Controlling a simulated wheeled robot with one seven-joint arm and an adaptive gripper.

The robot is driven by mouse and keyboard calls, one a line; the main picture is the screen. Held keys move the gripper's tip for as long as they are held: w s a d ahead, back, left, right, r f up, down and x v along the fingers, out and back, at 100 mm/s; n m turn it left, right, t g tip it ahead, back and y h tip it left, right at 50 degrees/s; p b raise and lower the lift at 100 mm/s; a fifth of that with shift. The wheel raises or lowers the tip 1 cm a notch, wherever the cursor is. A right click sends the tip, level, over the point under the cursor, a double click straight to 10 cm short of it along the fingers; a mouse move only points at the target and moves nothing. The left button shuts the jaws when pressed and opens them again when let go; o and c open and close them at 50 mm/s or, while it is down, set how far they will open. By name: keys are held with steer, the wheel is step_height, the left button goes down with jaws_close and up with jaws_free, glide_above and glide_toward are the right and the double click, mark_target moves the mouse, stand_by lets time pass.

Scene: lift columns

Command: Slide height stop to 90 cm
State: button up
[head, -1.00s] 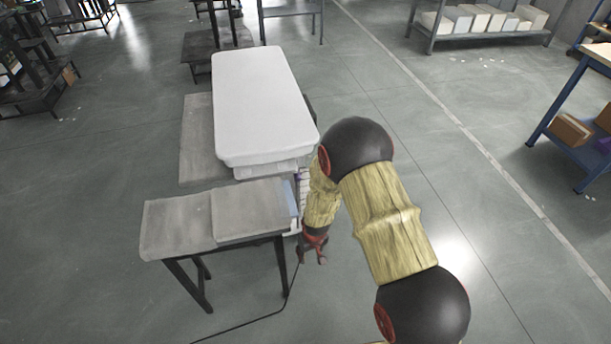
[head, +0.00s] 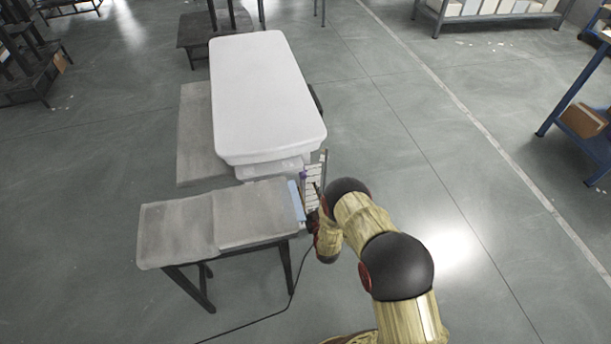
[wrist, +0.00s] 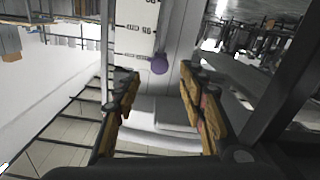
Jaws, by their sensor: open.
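The height stop is a purple round knob (wrist: 159,64) on a white scale strip (wrist: 134,30) with dark ticks and numbers in the wrist view. The numbers are too blurred to read surely. My gripper (wrist: 160,84) is open, one finger on each side of the view, with the knob just beyond and between the fingertips. I see no contact. In the head view the scale strip (head: 315,172) stands at the right side of the white-topped column unit (head: 266,95), with a small purple spot (head: 303,175) on it. My arm partly hides the strip's lower part and my gripper there.
A low grey bench (head: 180,230) with dark legs stands in front of the unit. A dark cable (head: 285,305) runs over the floor. A blue shelf (head: 572,100) with a brown box stands at the right. The floor between is clear.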

mark_target(304, 177)
steer(key=b+x, duration=0.2)
steer(key=x, duration=0.4)
steer(key=shift+w, duration=0.2)
steer(key=shift+b+x, duration=0.45)
steer(key=shift+x, duration=0.3)
steer(key=shift+r, duration=0.2)
steer(key=shift+c, duration=1.4)
steer(key=c, duration=0.7)
jaws_close()
